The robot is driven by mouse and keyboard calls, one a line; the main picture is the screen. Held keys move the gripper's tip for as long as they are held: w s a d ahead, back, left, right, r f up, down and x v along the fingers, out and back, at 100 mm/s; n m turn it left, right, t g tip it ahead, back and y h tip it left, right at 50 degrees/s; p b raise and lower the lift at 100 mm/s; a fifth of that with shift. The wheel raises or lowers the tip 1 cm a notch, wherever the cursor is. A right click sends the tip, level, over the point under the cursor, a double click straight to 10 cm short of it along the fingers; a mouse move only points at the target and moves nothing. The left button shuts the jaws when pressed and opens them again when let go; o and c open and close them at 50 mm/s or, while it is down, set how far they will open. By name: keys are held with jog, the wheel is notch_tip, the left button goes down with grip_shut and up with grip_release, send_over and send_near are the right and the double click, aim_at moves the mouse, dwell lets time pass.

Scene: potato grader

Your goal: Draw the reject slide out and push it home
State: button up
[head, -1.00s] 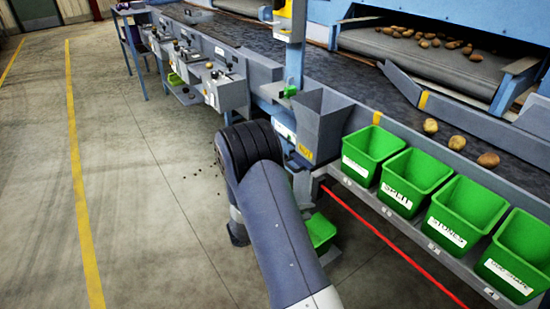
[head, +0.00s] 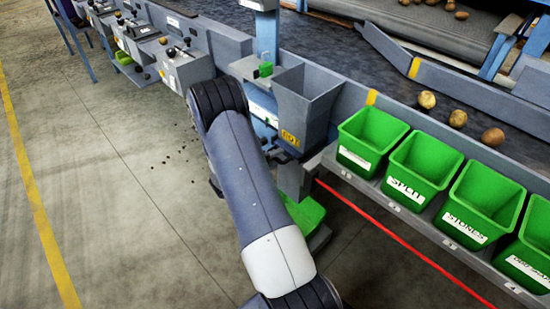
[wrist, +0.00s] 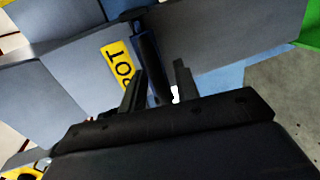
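A grey hopper-shaped chute (head: 305,105) with a small yellow label (head: 290,138) stands at the belt's near side in the head view. In the wrist view its yellow label (wrist: 118,63), which seems to read ROT, lies on a grey panel (wrist: 75,85). A dark bar (wrist: 148,55), perhaps the reject slide's handle, runs in front of the panel, right of the label. My gripper (wrist: 157,70) is open, with one finger on each side of the bar's lower end. I cannot tell whether they touch it. My arm hides the gripper in the head view.
Green bins (head: 370,140) stand in a row on a shelf to the right, above a red line (head: 400,240). Another green container (head: 306,212) sits low beneath the chute. Control boxes (head: 185,70) line the left. Open floor (head: 110,200) lies left, with dark specks.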

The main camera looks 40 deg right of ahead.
grip_shut()
dwell(0.5)
jog(key=f+b+v, duration=0.2)
jog(key=b+v, duration=0.3)
jog(key=v, duration=0.6)
jog(key=shift+a+b, duration=0.3)
jog(key=shift+a, duration=0.4)
jog(key=shift+s+f, duration=0.1)
jog(key=shift+f, duration=0.1)
grip_release()
jog(key=shift+a, duration=0.15)
